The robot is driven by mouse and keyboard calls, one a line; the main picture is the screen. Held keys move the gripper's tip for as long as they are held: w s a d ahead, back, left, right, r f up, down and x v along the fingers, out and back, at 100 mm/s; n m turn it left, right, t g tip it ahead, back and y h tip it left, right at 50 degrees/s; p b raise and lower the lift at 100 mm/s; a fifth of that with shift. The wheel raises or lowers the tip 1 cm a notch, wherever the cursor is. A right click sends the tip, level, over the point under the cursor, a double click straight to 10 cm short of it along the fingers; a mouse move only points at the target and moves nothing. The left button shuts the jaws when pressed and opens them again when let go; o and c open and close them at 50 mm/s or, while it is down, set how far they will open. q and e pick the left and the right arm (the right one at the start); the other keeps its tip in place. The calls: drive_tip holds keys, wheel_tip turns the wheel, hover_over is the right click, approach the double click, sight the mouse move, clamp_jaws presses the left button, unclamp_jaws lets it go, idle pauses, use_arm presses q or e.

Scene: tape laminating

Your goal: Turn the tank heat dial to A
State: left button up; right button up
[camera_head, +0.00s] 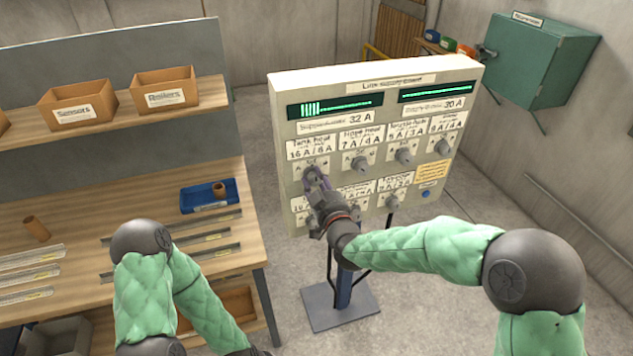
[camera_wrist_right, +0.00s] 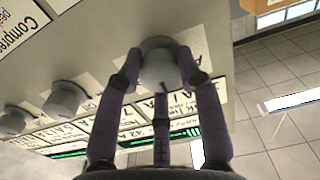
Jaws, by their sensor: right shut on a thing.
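The tank heat dial (camera_head: 311,172) is the upper left dial on a beige control panel (camera_head: 290,91), under a label reading "Tank heat" and what looks like "16 A/8 A". My right gripper (camera_head: 318,186) reaches it from below and is shut on it. In the right wrist view the fingers of my right gripper (camera_wrist_right: 160,75) sit around the pale round dial (camera_wrist_right: 158,46). The dial's pointer setting is hidden by the fingers. My left arm comes in at the lower left; its gripper is out of the picture.
Neighbouring dials, such as the one to the right (camera_head: 360,163), sit close by on the panel. A second row lies below, partly covered by my right arm. Two green displays (camera_head: 335,105) run along the top. A wooden bench (camera_head: 80,195) stands left.

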drive_tip(key=shift+r+n, duration=0.25)
drive_tip(key=shift+n, duration=0.15)
drive_tip(key=n+b, duration=0.2)
drive_tip(key=shift+n, duration=1.6)
drive_tip(key=shift+r+n+b, duration=0.1)
drive_tip(key=shift+n+b, duration=0.2)
drive_tip(key=shift+n, duration=1.2)
